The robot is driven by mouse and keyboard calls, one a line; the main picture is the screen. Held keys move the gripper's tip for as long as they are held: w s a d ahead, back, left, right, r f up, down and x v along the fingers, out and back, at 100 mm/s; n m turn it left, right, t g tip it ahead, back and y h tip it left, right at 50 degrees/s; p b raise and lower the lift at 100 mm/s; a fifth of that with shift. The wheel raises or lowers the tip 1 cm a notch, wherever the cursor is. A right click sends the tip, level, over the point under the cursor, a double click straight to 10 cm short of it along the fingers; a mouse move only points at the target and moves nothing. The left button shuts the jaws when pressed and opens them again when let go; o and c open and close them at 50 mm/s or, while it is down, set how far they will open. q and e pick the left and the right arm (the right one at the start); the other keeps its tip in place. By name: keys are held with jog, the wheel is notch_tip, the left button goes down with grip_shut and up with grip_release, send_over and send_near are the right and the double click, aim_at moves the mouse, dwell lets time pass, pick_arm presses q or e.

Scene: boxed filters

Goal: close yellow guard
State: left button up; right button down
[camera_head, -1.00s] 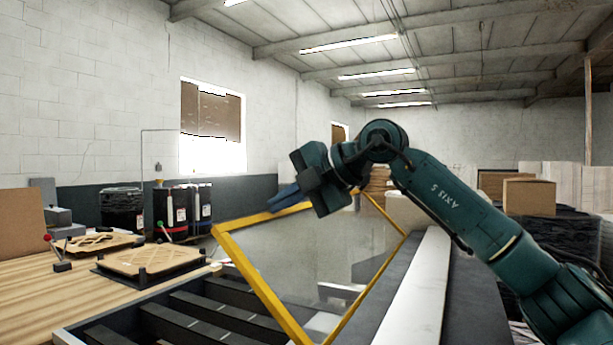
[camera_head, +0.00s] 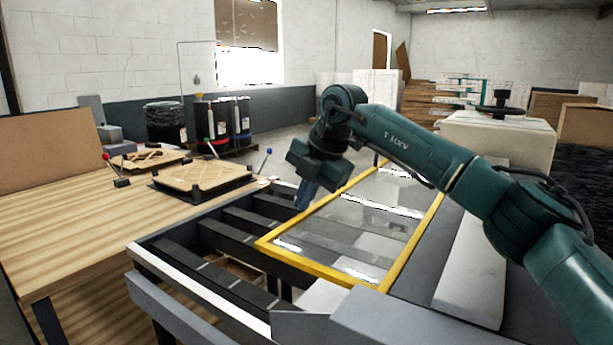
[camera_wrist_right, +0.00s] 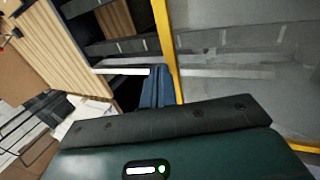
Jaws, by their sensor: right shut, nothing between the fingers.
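The yellow guard (camera_head: 273,246) is a yellow frame with a clear panel over the dark slatted machine bed (camera_head: 222,267). In the head view it leans low over the bed, tilted, with its left edge toward the wooden table. My right gripper (camera_head: 304,197) is shut and empty, pointing down beside the guard's upper left edge. In the right wrist view its blue fingers (camera_wrist_right: 156,88) are together beside the yellow bar (camera_wrist_right: 165,40). I cannot tell whether they touch it. My left gripper is not in view.
A wooden table (camera_head: 95,225) at left holds a brown filter piece on a dark fixture (camera_head: 205,178) and small levers. Black drums (camera_head: 165,122) stand by the wall. A pale wrapped stack (camera_head: 500,140) is behind my right arm.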

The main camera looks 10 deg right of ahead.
aim_at(302, 214)
jog(key=shift+g+h, duration=0.5)
jog(key=shift+g, duration=0.1)
jog(key=x, duration=0.4)
jog(key=shift+s+d+f, duration=0.1)
jog(key=shift+s+f, duration=0.15)
jog(key=shift+f, duration=0.05)
jog(key=shift+d+f, duration=0.15)
jog(key=shift+f, duration=0.65)
jog(key=shift+s+d+f+g+h, duration=0.15)
jog(key=shift+f+g+h, duration=0.2)
jog(key=shift+f, duration=0.5)
jog(key=shift+s+d+f+g+h, duration=0.15)
jog(key=shift+f+g+h, duration=0.15)
jog(key=shift+f, duration=0.6)
jog(key=shift+s+f+g+h, duration=0.15)
jog(key=shift+f+g+h, duration=0.15)
jog(key=shift+f, duration=0.55)
jog(key=shift+f, duration=0.1)
